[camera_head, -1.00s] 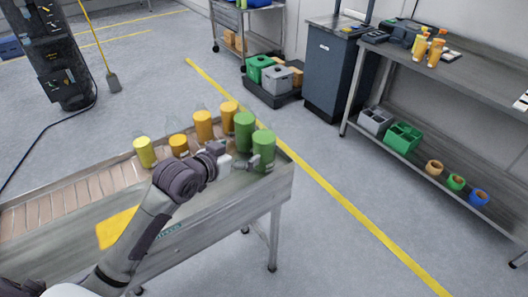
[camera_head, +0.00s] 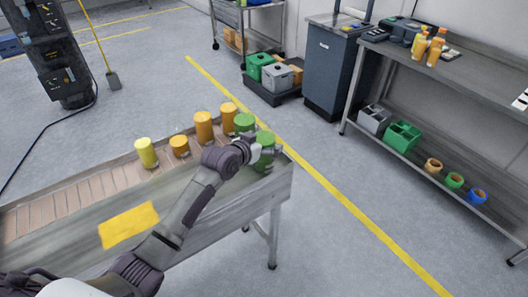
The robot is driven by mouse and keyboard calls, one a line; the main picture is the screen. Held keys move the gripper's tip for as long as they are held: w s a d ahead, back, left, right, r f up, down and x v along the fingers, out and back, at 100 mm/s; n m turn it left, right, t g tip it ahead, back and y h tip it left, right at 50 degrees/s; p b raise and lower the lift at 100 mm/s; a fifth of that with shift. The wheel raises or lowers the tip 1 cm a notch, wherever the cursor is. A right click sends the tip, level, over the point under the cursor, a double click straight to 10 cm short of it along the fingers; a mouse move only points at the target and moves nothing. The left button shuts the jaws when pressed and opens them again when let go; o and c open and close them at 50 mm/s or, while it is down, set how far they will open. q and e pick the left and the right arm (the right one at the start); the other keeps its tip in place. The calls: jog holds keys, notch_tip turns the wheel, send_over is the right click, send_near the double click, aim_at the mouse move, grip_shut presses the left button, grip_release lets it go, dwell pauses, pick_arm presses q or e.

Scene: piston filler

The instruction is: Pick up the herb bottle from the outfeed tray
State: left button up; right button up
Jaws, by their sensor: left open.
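Two green bottles, which look like the herb ones, stand at the right end of the outfeed tray (camera_head: 225,205). The nearer green bottle (camera_head: 265,138) is partly hidden by my left gripper (camera_head: 264,154). The other green bottle (camera_head: 244,121) stands just behind it, its lower part hidden by my wrist. My left gripper is open, with its fingers at the nearer green bottle's side; I cannot tell whether they touch it. My right gripper is not in view.
Orange bottles (camera_head: 204,126) and yellow bottles (camera_head: 146,152) stand left of the green ones on the tray. A yellow patch (camera_head: 128,225) lies on the tray's near side. A steel shelf (camera_head: 460,85) stands at the right, with clear floor between.

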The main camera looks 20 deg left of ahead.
pick_arm(q)
jog(key=c, duration=1.8)
jog(key=shift+o, duration=0.2)
jog(key=shift+r, duration=0.1)
jog(key=shift+r, duration=0.15)
